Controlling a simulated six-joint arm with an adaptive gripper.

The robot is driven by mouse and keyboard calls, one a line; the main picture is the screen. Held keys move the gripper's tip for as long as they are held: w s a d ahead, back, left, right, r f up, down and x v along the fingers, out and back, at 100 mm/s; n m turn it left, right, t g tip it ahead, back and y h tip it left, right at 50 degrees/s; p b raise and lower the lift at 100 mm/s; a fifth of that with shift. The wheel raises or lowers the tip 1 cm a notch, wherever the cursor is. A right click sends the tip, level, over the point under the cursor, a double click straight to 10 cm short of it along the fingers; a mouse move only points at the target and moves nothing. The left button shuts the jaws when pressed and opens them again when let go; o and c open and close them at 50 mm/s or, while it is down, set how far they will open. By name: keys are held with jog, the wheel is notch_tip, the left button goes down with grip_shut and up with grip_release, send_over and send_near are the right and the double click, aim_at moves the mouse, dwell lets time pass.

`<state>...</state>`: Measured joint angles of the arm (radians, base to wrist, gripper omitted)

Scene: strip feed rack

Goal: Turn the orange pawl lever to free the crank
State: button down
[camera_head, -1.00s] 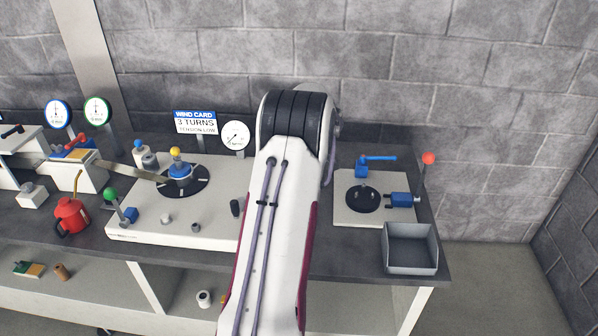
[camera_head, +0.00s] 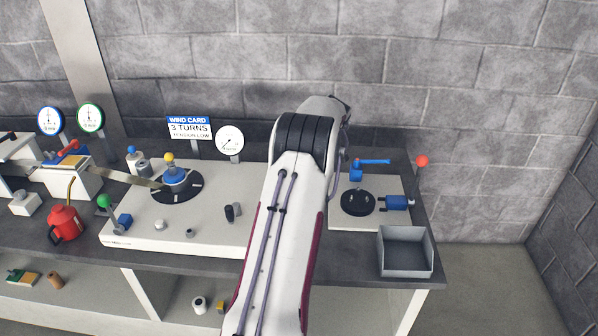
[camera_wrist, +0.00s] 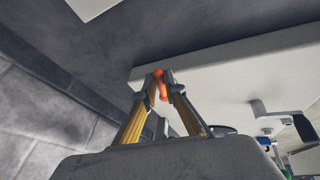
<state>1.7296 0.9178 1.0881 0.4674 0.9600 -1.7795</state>
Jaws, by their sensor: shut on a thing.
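In the wrist view my gripper (camera_wrist: 161,80) has its two yellow-and-grey fingers closed together on a small orange piece, which looks like the end of the orange pawl lever (camera_wrist: 161,90). Only a little of the orange shows between the fingertips, so the lever's angle cannot be told. A pale panel edge lies just beyond the fingertips. In the head view my arm hides my gripper, the lever and the crank.
In the head view a white plate with a round strip reel (camera_head: 177,186) stands left of my arm. On the right are a black disc (camera_head: 357,203), a blue lever (camera_head: 372,162), a red-knobbed lever (camera_head: 422,161) and a grey tray (camera_head: 405,273). A wind card (camera_head: 190,128) stands behind.

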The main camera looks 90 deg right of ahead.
jog(key=shift+f, duration=0.1)
jog(key=c, duration=2.1)
grip_release()
jog(key=shift+r, duration=0.2)
jog(key=s+a, duration=0.2)
jog(key=s, duration=0.1)
jog(key=s+a, duration=0.6)
jog(key=shift+s+r, duration=0.4)
jog(key=shift+c, duration=0.3)
